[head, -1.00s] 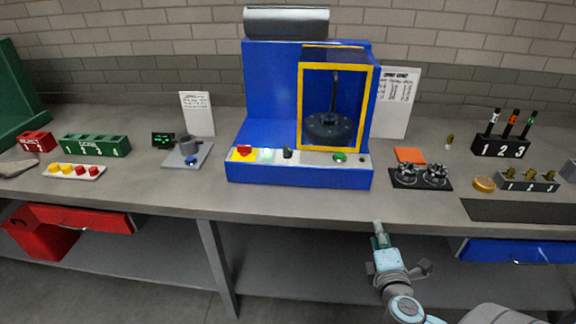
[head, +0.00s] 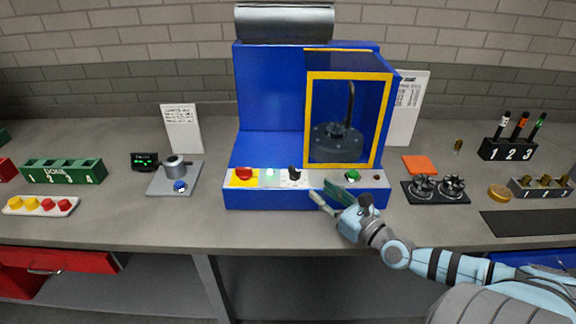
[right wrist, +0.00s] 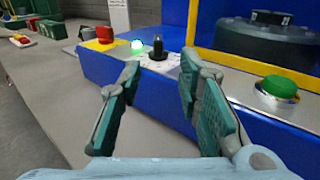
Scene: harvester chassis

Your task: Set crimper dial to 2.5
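The blue crimper (head: 262,108) stands on the bench with a yellow-framed window. Its dial is a small black knob (head: 294,173) on a white scale on the front panel; it also shows in the right wrist view (right wrist: 157,48). The scale marks are too small to read. My right gripper (head: 319,189) is open and empty just in front of the panel, to the right of the dial and apart from it. In the right wrist view the dial shows beyond the gap between the open fingers (right wrist: 161,66). My left gripper is out of view.
Left of the dial sit a lit greenish lamp (head: 269,175) and a red button (head: 244,174); right of it is a green button (head: 353,175). A plate with a grey pot (head: 176,168) stands to the left, black fixtures (head: 437,190) to the right. The bench front is clear.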

